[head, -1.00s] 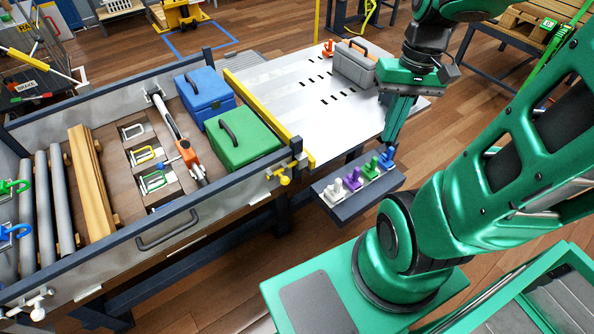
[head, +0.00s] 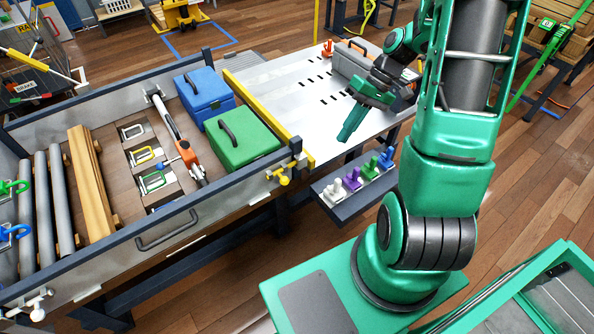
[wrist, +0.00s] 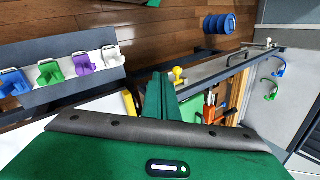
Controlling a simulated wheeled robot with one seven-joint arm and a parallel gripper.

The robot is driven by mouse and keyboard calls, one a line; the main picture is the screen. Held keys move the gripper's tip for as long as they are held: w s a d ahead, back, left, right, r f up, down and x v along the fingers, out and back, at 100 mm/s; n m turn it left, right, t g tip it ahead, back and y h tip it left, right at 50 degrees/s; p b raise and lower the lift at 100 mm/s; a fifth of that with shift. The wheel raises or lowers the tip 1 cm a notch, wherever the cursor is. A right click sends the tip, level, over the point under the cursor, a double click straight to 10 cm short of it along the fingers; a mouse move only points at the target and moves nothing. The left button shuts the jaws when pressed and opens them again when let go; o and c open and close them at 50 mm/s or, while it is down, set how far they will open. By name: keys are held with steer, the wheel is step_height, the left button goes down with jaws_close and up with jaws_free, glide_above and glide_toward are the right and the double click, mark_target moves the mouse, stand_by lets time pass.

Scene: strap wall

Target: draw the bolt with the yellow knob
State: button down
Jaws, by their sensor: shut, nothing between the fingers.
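The bolt's yellow knob (head: 284,180) sits on the outer side of the grey cart's front wall, near its right corner, beside a yellow upright bracket. The knob also shows in the wrist view (wrist: 178,74), just right of my fingertips. My gripper (head: 342,140) is shut and empty. In the head view it is above the near part of the white slotted table, right of the knob and apart from it. The fingers (wrist: 160,90) point towards the cart's corner in the wrist view. The bolt's bar is too small to make out.
A cart (head: 166,250) holds a green case (head: 242,138), a blue case (head: 205,92), pipes and planks. A second, pale knob (head: 38,308) is at its front left corner. A shelf (head: 345,208) with several coloured handles is below my gripper. A grey toolbox (head: 358,62) stands on the table.

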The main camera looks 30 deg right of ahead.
steer(key=w+f+t+y, duration=0.1)
steer(key=w+f+y, duration=0.2)
steer(key=f, duration=0.5)
steer(key=shift+w+a+n+y, duration=0.3)
steer(key=shift+a+n+y, duration=0.1)
steer(key=shift+y, duration=0.1)
steer(key=shift+f, duration=0.1)
steer(key=a+r+x, duration=0.1)
steer(key=x, duration=1.2)
steer(key=shift+a, duration=0.25)
steer(key=shift+r, duration=0.1)
